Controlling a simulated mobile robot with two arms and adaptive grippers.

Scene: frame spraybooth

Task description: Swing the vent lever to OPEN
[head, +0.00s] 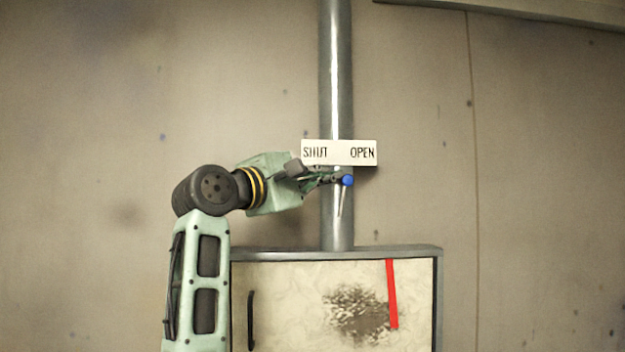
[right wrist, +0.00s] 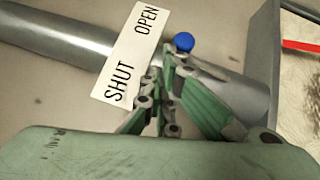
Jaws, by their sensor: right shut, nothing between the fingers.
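The vent lever (head: 341,200) is a thin, pale bar in front of the grey pipe, with a blue knob (head: 347,180) at its upper end. The knob sits just below the white SHUT/OPEN sign (head: 339,153), between the two words and a little closer to OPEN. In the right wrist view the blue knob (right wrist: 183,43) shows just beyond my fingertips. My right gripper (head: 338,179) is shut and empty, its tips at the SHUT side of the knob. I cannot tell whether they touch it. My left gripper is not in view.
The upright grey pipe (head: 336,70) runs down to a cabinet (head: 340,252) with a dark handle, a dark smudge and a red strip (head: 392,293). Bare wall surrounds it. The space right of the knob is free.

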